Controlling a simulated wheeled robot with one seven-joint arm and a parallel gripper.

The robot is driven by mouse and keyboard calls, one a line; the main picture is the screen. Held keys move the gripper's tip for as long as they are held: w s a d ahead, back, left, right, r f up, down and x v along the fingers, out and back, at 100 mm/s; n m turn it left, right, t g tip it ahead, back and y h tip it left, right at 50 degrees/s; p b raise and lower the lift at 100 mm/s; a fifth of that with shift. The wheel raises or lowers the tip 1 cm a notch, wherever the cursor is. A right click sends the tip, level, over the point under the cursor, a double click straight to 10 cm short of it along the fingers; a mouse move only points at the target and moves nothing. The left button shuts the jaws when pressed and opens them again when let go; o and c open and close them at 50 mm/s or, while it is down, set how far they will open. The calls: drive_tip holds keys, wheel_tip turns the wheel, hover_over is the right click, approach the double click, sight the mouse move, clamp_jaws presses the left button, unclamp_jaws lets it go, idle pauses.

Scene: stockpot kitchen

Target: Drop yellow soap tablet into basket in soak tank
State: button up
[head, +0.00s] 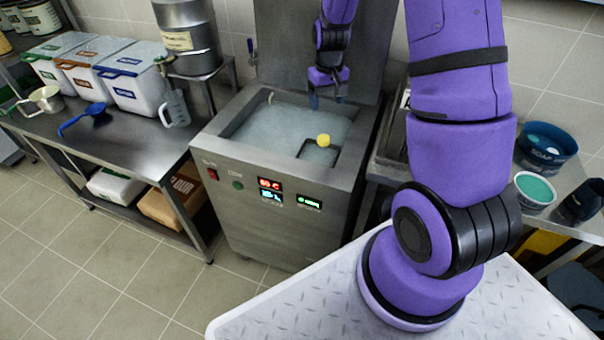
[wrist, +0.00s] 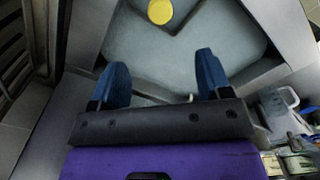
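In the wrist view the tablet (wrist: 160,11) appears inside the basket's dark rim corner, at the top edge of the picture. I cannot tell whether it rests in the basket or is above it. My gripper (head: 326,101) is above the far side of the tank, pointing down. In the wrist view its two blue fingers (wrist: 160,66) are wide apart with nothing between them. The tablet is apart from the fingers.
The tank's raised lid (head: 285,45) stands behind my gripper. A steel bench with lidded white bins (head: 133,83), a blue scoop (head: 82,120) and a jug (head: 175,108) is at left. A blue soap bowl (head: 545,147) and a green-filled bowl (head: 534,190) are at right.

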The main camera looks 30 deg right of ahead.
wheel_tip(320, 180, up, 11)
idle(0.8)
drive_tip(key=shift+f, duration=0.1)
